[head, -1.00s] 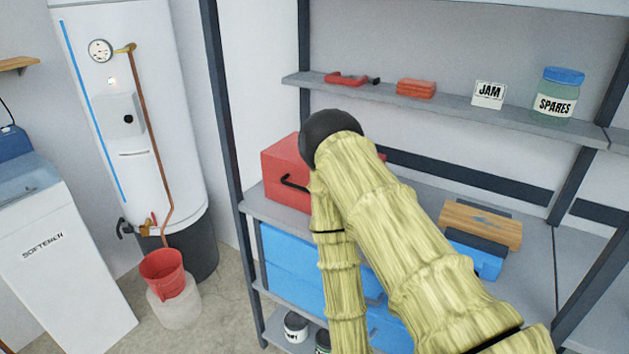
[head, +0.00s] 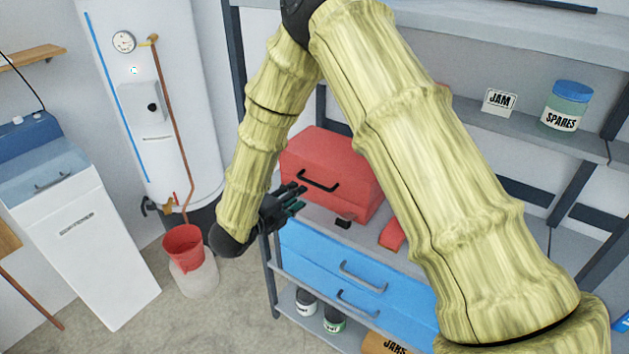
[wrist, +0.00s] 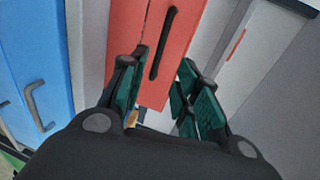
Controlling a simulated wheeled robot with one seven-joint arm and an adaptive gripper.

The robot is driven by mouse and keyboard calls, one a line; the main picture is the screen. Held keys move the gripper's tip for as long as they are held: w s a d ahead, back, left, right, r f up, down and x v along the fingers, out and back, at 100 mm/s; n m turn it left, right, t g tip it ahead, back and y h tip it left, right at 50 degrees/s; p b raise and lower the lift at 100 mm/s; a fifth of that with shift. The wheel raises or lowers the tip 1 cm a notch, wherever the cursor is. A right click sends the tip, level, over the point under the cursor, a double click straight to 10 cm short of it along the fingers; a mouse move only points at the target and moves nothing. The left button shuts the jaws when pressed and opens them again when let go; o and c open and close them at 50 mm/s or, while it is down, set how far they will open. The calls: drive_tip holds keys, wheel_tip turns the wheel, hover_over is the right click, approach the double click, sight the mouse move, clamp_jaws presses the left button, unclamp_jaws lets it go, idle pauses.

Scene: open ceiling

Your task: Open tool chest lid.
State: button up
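The red tool chest (head: 332,170) sits on the middle shelf with its lid down and a black handle (head: 320,182) on its front. My upper arm hides part of its right side. My gripper (head: 298,198) is just in front of the chest's lower left, fingers pointing at it. In the wrist view, the red chest (wrist: 150,85) and its handle (wrist: 163,45) appear beyond and between the fingers of my gripper (wrist: 163,62). The fingers are spread and nothing is between them. They look apart from the handle.
A small black item (head: 343,222) and a red piece (head: 392,236) lie by the chest. A jar (head: 566,107) stands on the upper shelf. A red bucket (head: 183,246) and white water heater (head: 150,100) are left.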

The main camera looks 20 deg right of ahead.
sight(315, 184)
drive_tip(key=p+x, duration=0.3)
drive_tip(key=x, duration=0.7)
drive_tip(key=shift+d+p, duration=0.1)
drive_tip(key=shift+p, duration=0.2)
clamp_jaws()
